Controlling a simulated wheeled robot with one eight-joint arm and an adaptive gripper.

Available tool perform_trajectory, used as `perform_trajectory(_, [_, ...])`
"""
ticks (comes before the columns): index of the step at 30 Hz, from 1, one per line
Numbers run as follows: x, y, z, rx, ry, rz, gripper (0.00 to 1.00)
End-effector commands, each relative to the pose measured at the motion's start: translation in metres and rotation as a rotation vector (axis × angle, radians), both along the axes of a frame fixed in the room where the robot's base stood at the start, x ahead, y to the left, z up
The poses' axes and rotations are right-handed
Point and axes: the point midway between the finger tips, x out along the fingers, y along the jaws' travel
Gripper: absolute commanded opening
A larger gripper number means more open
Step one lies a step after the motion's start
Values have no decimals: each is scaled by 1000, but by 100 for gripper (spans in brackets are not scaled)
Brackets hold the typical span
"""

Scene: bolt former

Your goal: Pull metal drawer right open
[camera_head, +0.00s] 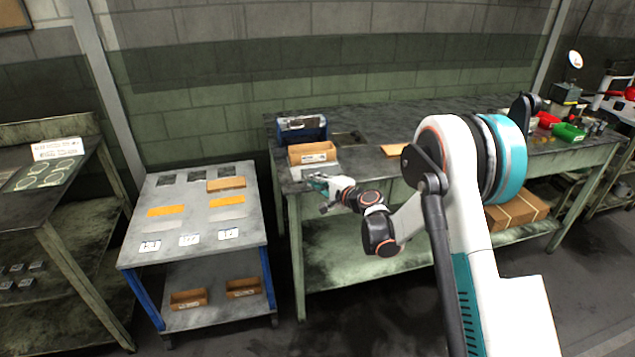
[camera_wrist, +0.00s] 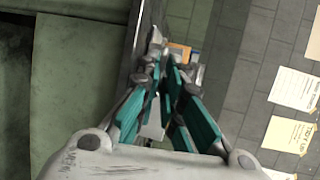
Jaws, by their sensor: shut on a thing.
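In the wrist view, the teal-lined fingers of my gripper (camera_wrist: 172,62) reach forward and close in around something at the bench edge. They are shut on what appears to be the metal drawer's front or handle. The grasped part is mostly hidden by the fingers, and the drawer cannot be made out clearly in either view. I cannot tell how far it is open.
A brown box (camera_head: 312,152) and a blue container (camera_head: 302,127) stand on the bench above my gripper. A metal cart (camera_head: 195,235) stands to the left, with a floor gap between. A cardboard box (camera_head: 517,208) lies on the lower shelf. Red and green bins (camera_head: 569,132) stand far right.

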Motion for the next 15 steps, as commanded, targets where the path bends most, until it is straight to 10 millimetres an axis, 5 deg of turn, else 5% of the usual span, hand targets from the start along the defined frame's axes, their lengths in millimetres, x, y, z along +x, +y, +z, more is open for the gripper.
perform_trajectory(3, [-3,-1,-3,-3,3,3,0])
perform_trajectory(4, [-3,-1,-3,-2,3,4,14])
perform_trajectory(5, [-3,-1,-3,-3,4,5,16])
perform_trajectory(15, [-4,-2,-1,-2,2,2,16])
